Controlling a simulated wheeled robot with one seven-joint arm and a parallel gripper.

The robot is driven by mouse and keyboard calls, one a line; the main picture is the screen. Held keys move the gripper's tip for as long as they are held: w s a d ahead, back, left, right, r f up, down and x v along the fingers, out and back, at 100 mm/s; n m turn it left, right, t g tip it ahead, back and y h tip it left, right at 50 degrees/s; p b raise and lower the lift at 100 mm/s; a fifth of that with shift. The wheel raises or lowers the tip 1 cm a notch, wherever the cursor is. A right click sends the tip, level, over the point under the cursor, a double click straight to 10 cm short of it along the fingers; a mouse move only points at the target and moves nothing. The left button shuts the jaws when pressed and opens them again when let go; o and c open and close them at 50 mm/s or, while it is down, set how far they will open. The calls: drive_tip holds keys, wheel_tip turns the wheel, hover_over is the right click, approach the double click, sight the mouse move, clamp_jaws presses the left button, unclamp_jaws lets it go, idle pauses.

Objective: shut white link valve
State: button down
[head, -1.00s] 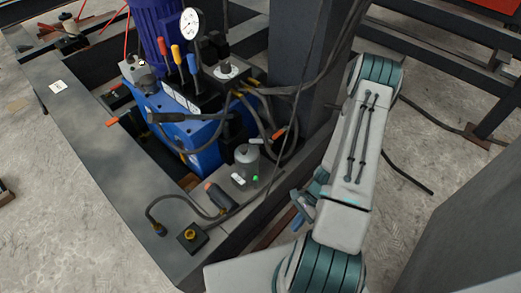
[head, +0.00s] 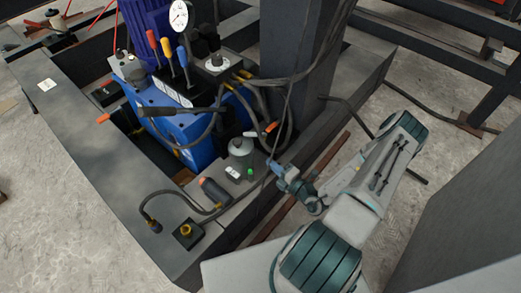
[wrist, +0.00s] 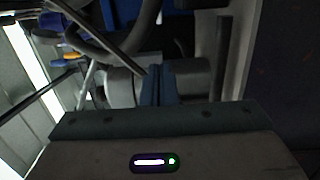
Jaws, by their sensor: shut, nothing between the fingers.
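A small grey-white cylinder (head: 241,147) stands on the dark frame beside the blue power unit (head: 185,130). A small white piece (head: 232,172) and a green one (head: 250,171) lie just in front of it. I cannot tell for sure which part is the white link valve. My gripper (head: 278,170) is shut and empty, a little right of the cylinder, seemingly apart from it. In the wrist view my shut fingers (wrist: 159,84) point at a grey rounded body (wrist: 190,82), which they partly hide; contact cannot be told.
Dark hoses (head: 275,95) hang close to my gripper. A steel column (head: 295,50) rises behind. A black handset (head: 214,192) and a small box with a yellow top (head: 187,233) lie on the frame in front.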

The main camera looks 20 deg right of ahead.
sight(255, 135)
drive_tip(key=b+x, duration=0.2)
drive_tip(key=x, duration=0.8)
drive_tip(key=shift+s+a+f+b, duration=0.1)
drive_tip(key=shift+a+b, duration=0.05)
drive_tip(key=shift+b, duration=0.25)
drive_tip(key=shift+w+d+b, duration=0.25)
drive_tip(key=shift+w+d, duration=0.05)
drive_tip(key=shift+w, duration=0.25)
drive_tip(key=shift+w+d+b, duration=0.2)
drive_tip(key=shift+w+d, duration=0.05)
drive_tip(key=shift+w, duration=0.35)
drive_tip(key=shift+w+d, duration=0.2)
drive_tip(key=shift+w, duration=0.45)
